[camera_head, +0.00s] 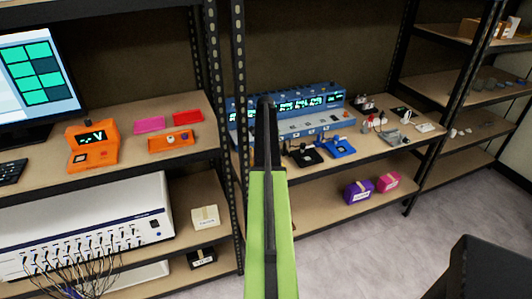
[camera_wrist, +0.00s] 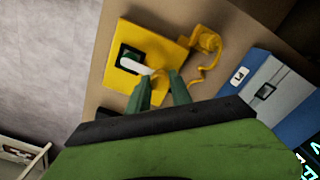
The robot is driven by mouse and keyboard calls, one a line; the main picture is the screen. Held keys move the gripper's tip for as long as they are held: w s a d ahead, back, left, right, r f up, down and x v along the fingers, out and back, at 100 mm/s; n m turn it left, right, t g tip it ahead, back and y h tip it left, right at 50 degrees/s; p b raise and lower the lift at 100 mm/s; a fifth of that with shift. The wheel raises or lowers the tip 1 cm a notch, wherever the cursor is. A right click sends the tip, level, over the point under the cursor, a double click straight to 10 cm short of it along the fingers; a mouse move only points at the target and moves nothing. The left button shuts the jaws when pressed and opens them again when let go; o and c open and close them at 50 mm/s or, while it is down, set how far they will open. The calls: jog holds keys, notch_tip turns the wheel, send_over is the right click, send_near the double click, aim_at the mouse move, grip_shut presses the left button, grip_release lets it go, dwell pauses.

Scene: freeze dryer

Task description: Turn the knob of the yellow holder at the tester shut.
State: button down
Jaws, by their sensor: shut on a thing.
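In the wrist view, the yellow holder (camera_wrist: 171,51) lies on the brown shelf board, with a dark green square and a pale white piece (camera_wrist: 134,67) on its top. My gripper (camera_wrist: 160,77) reaches down to its near edge. The blue tester (camera_wrist: 287,108) shows at the right of the wrist view. In the head view, the long blue tester (camera_head: 317,101) with lit displays stands on the middle shelf. My arm crosses in front of it, and I cannot see the yellow holder there.
A yellow cable (camera_wrist: 206,42) lies beside the holder. Black (camera_head: 304,155) and blue (camera_head: 340,147) holders sit at the shelf front in the head view. Dark shelf posts (camera_head: 240,110) stand left of my arm.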

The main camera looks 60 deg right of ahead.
jog(key=shift+s, duration=0.1)
jog(key=c, duration=1.2)
grip_release()
jog(key=shift+o, duration=0.2)
notch_tip(320, 180, up, 17)
jog(key=p, duration=1.7)
jog(key=shift+r, duration=0.2)
